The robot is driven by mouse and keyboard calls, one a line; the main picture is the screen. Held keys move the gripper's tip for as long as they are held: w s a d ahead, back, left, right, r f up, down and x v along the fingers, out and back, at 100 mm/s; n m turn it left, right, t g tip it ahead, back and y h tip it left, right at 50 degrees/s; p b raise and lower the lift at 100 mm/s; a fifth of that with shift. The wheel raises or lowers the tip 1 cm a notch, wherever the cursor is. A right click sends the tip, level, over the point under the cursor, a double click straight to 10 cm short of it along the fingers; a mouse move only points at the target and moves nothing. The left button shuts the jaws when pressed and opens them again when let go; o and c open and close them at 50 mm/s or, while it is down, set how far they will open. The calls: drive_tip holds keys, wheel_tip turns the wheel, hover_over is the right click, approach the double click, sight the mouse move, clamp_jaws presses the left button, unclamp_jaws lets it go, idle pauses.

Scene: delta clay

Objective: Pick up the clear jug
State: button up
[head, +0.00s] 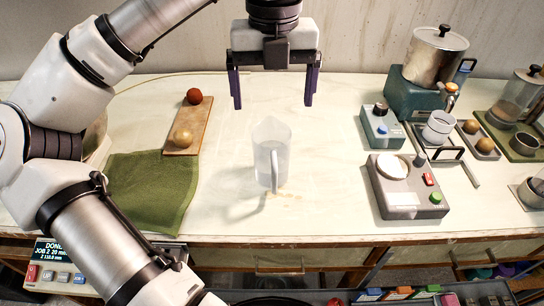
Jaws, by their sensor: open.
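The clear jug (270,153) stands upright on the pale worktop, near the middle of the head view. It is translucent, with its handle turned toward the front edge. My gripper (273,101) hangs above and behind the jug in the picture, pointing down. Its two purple fingers are wide apart with nothing between them. The gripper and the jug look apart, but the exact height between them is hard to judge.
A wooden board (189,130) with two balls and a green cloth (150,190) lie to the left. A grey device (407,186), a small blue-buttoned box (380,126) and a metal pot (434,58) stand to the right.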

sight(272, 155)
drive_tip(key=shift+w+a+f+p, duration=0.1)
drive_tip(key=shift+f+p, duration=0.45)
drive_tip(key=shift+f, duration=3.2)
drive_tip(key=shift+w+f+p, duration=0.1)
drive_tip(key=shift+f+p, duration=0.4)
drive_tip(key=shift+f, duration=3.25)
drive_tip(key=c, duration=1.3)
